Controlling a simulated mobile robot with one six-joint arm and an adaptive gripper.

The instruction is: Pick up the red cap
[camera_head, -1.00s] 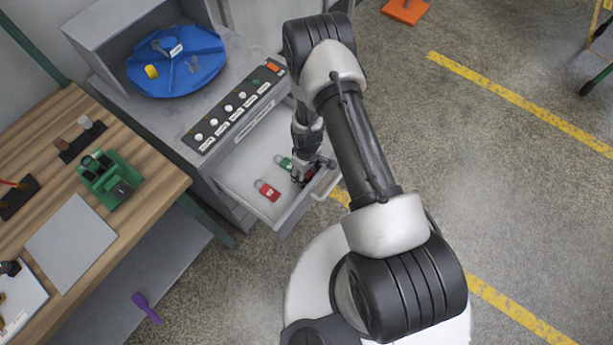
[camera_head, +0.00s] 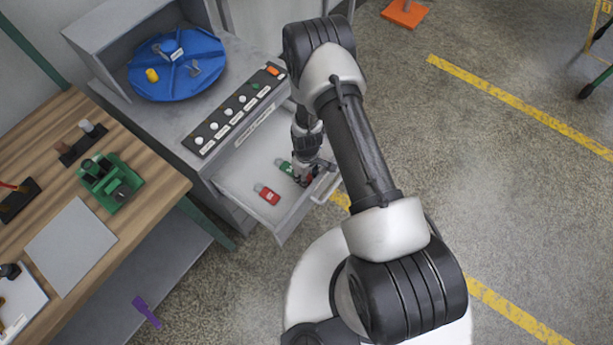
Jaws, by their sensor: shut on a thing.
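An open grey drawer (camera_head: 244,171) holds a red piece (camera_head: 267,194) with a pale label and a greyish end, and a green piece (camera_head: 284,167) beyond it. My gripper (camera_head: 304,181) points down into the drawer's right part, to the right of both pieces. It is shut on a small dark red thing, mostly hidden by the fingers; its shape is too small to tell. I cannot tell whether this thing is the red cap or touches the drawer floor.
The drawer's handle and front wall (camera_head: 325,187) are close to my gripper. A button panel (camera_head: 235,110) and a blue round tray (camera_head: 177,84) are above the drawer. A wooden bench (camera_head: 150,180) stands at left. Open floor lies to the right.

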